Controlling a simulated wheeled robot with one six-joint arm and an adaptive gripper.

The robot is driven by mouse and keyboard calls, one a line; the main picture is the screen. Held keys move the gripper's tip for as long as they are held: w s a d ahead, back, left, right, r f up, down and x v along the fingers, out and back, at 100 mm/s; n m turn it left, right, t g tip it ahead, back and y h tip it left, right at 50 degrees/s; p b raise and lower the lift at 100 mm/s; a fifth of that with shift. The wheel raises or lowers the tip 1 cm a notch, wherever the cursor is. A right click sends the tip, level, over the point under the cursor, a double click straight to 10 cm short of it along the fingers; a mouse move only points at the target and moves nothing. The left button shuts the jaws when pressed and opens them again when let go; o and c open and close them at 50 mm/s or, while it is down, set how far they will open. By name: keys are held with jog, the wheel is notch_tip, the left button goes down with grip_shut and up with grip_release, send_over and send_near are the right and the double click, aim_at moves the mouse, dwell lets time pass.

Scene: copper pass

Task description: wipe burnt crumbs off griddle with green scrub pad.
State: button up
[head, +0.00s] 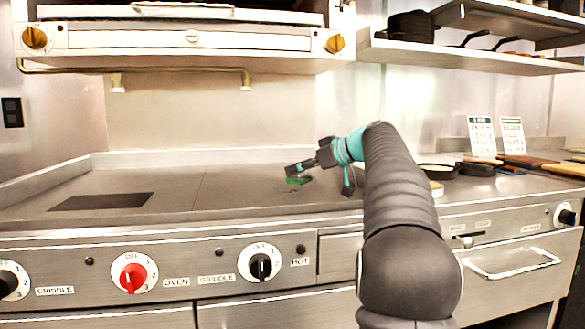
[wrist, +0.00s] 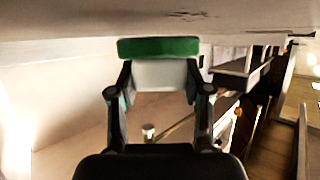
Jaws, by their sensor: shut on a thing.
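The green scrub pad (head: 300,181) is held at my gripper's fingertips, low over the right part of the griddle (head: 235,183). In the wrist view the pad (wrist: 158,46) spans the two fingers, and my gripper (wrist: 158,72) is shut on it. My gripper (head: 296,171) also shows in the head view, reaching in from the right. I cannot tell whether the pad touches the griddle. Dark burnt crumbs (wrist: 188,15) show on the griddle surface near the top of the wrist view. In the head view they are too small to make out clearly.
A dark rectangular opening (head: 100,201) lies in the griddle's left part. Black pans (head: 476,169) and boards (head: 530,162) stand to the right. A raised back edge (head: 210,155) borders the griddle, and a broiler (head: 190,40) hangs above. Knobs (head: 132,272) line the front.

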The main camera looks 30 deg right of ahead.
aim_at(276, 191)
jog(key=shift+s+d+f, duration=0.1)
jog(key=shift+d+f, duration=0.05)
jog(key=shift+d, duration=0.2)
jog(key=shift+a+b, duration=0.2)
jog(key=shift+b, duration=0.1)
jog(key=shift+w+a+b, duration=0.35)
jog(key=shift+a+b, duration=0.05)
jog(key=shift+a, duration=0.7)
jog(key=shift+w+a+b, duration=0.35)
jog(key=shift+a, duration=0.7)
jog(key=shift+w+a+b, duration=0.35)
jog(key=shift+a+b, duration=0.05)
jog(key=shift+a, duration=0.7)
jog(key=shift+s+d+f, duration=0.1)
jog(key=shift+s+d, duration=0.15)
jog(key=shift+d, duration=0.7)
jog(key=shift+s+d+f, duration=0.1)
jog(key=shift+s+d, duration=0.15)
jog(key=shift+d, duration=0.7)
jog(key=shift+s+d+p, duration=0.25)
jog(key=shift+d+p, duration=0.1)
jog(key=shift+d, duration=0.5)
jog(key=shift+s+d+p, duration=0.2)
jog(key=shift+d+p, duration=0.1)
jog(key=shift+d, duration=0.55)
